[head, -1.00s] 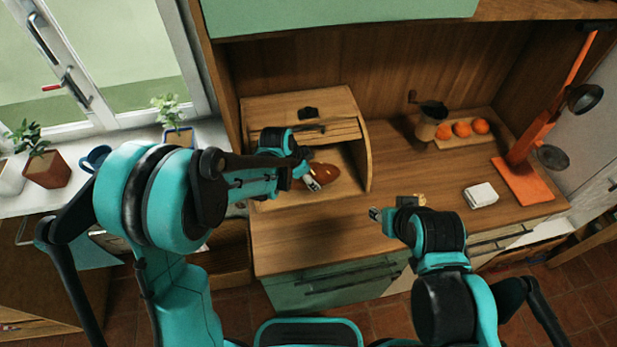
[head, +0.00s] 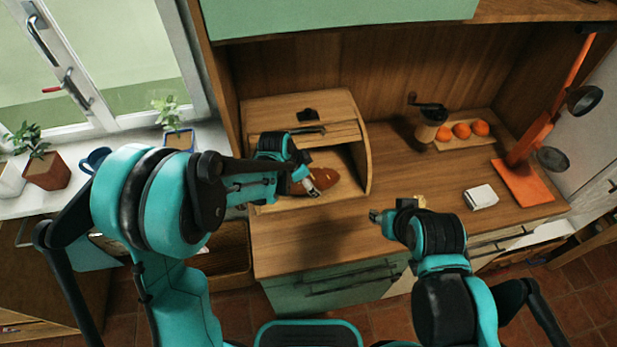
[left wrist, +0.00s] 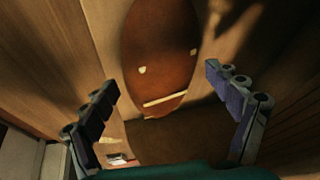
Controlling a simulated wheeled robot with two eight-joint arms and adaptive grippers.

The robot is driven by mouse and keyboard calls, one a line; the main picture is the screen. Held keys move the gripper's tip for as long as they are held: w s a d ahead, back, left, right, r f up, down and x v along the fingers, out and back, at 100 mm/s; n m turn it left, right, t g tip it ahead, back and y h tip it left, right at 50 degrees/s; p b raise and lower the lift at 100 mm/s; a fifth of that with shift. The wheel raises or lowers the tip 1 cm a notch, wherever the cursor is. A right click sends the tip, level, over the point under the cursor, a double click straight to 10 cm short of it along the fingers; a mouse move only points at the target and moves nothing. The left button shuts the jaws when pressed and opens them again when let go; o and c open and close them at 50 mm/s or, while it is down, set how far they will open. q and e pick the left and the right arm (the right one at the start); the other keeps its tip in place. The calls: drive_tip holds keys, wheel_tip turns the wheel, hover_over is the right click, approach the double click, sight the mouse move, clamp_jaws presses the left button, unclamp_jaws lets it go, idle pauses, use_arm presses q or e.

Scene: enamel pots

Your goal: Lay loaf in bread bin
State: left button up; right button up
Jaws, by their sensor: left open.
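The brown loaf (head: 322,179) lies inside the open wooden bread bin (head: 366,150), on its floor near the front opening. In the left wrist view the loaf (left wrist: 160,50) lies ahead of the fingers, clear of both fingertips. My left gripper (head: 308,187) is at the bin's opening, beside the loaf's left end. Its two fingers stand wide apart in the left wrist view (left wrist: 165,95), with nothing between them. My right gripper (head: 376,215) is over the counter to the right of the bin; whether its jaws are open is unclear.
A coffee grinder (head: 428,127) and a board with oranges (head: 461,131) stand right of the bin. A white block (head: 480,197) and an orange lamp (head: 522,183) are farther right. The counter in front of the bin (head: 300,240) is clear.

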use_arm(q)
drive_tip(key=s+a+p, duration=0.1)
drive_tip(key=s+a, duration=0.7)
drive_tip(key=shift+s+a+r, duration=0.15)
drive_tip(key=shift+s+a, duration=0.15)
drive_tip(key=shift+s, duration=0.1)
